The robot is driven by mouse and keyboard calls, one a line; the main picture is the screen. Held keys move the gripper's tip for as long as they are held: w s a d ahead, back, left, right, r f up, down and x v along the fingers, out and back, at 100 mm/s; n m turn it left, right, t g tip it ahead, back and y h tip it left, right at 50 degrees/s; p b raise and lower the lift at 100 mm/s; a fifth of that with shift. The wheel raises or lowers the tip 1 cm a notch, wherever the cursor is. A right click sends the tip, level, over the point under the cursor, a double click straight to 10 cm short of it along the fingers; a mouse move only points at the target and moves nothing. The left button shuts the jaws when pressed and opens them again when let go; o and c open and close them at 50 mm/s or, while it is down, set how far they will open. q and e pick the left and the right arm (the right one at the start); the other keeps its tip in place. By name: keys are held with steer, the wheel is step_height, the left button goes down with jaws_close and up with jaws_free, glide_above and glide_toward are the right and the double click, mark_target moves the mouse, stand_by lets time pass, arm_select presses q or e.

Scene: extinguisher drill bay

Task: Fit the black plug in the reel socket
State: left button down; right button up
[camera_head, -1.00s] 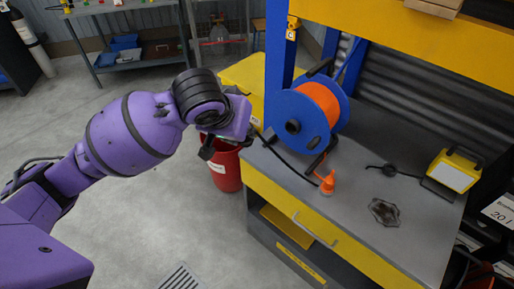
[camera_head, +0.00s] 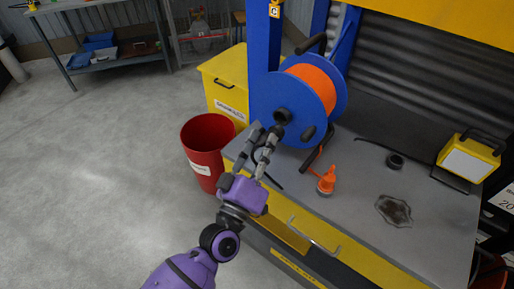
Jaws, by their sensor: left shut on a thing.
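The blue and orange cable reel (camera_head: 312,88) stands on the left end of the grey bench. A dark round hub (camera_head: 283,116) shows on its near face; I cannot make out the socket opening. My left gripper (camera_head: 266,140) is shut on a dark thing, apparently the black plug, mostly hidden between its fingers. Its fingertips point up at the reel, close below the hub; I cannot tell whether anything touches. A black cable (camera_head: 274,180) hangs by the fingers over the bench edge. My right gripper is out of view.
The bench's middle is largely clear.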

mark_target(267, 136)
arm_select(q)
steer(key=n+t+y, duration=0.1)
steer(key=w+a+y, duration=0.1)
steer(key=shift+w+a+f+n+t+y, duration=0.2)
steer(key=shift+w+f+n+t+y, duration=0.1)
steer(key=shift+f+n+t, duration=0.1)
steer(key=shift+w+d+b, duration=0.55)
steer(key=shift+w+d, duration=0.4)
steer(key=shift+w, duration=0.3)
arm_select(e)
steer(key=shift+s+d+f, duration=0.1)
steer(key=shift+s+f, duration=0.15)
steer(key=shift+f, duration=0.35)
arm_select(q)
steer(key=shift+w+d, duration=0.6)
steer(key=shift+w, duration=0.2)
stand_by(1.1)
steer(key=c, duration=1.4)
jaws_free()
steer(key=shift+w+f, duration=0.1)
steer(key=shift+c, duration=0.2)
steer(key=v, duration=0.9)
steer(key=shift+b, duration=0.4)
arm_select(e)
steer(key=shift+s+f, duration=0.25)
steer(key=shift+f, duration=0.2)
